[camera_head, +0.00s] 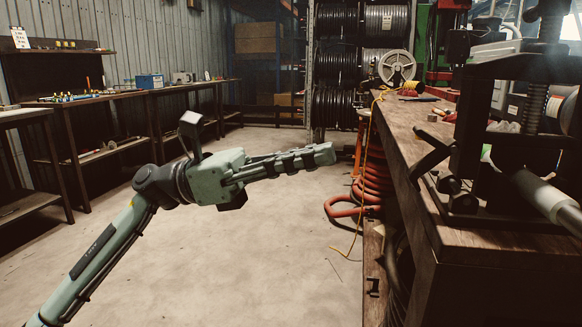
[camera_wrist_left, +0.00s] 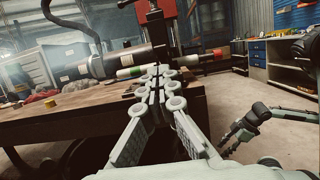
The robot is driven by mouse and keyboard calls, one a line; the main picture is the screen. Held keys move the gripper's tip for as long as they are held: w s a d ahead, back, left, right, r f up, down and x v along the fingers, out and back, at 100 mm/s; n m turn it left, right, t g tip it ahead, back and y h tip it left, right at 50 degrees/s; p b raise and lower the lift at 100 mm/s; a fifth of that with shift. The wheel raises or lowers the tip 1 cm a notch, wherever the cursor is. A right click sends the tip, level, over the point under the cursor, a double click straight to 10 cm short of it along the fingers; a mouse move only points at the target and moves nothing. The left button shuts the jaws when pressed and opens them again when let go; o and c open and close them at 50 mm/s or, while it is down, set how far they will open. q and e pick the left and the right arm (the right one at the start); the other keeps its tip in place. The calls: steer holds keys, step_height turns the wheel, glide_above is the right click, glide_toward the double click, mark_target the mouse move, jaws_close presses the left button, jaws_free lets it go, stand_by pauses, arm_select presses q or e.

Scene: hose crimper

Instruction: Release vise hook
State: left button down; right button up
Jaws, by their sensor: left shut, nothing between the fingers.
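The black vise (camera_head: 500,130) stands on the right-hand workbench in the head view, with a threaded screw upright at its top. A dark angled lever (camera_head: 432,158) sticks out from its left side; I cannot tell whether this is the hook. A pale grey pipe (camera_head: 545,196) runs from the vise to the right edge. My left gripper (camera_head: 326,154) is shut and empty, left of the bench and apart from the vise. In the left wrist view its closed fingers (camera_wrist_left: 158,76) cover part of the machinery behind.
The wooden workbench (camera_head: 455,238) fills the right side, with its front edge close to my gripper. A coiled orange hose (camera_head: 372,190) hangs beside it, and a yellow cord (camera_head: 362,185) hangs down there. Concrete floor (camera_head: 270,260) is clear at left and centre.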

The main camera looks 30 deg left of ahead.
arm_select(q)
steer(key=shift+s+a+f, duration=0.1)
steer(key=shift+a, duration=0.25)
arm_select(e)
steer(key=shift+w+a+r+t+y, duration=0.15)
steer(key=shift+w+a+r+t, duration=0.1)
steer(key=shift+w+a, duration=0.2)
steer(key=shift+w+a+r+t+y, duration=0.15)
steer(key=shift+w+a+r+t, duration=0.15)
steer(key=shift+a, duration=0.25)
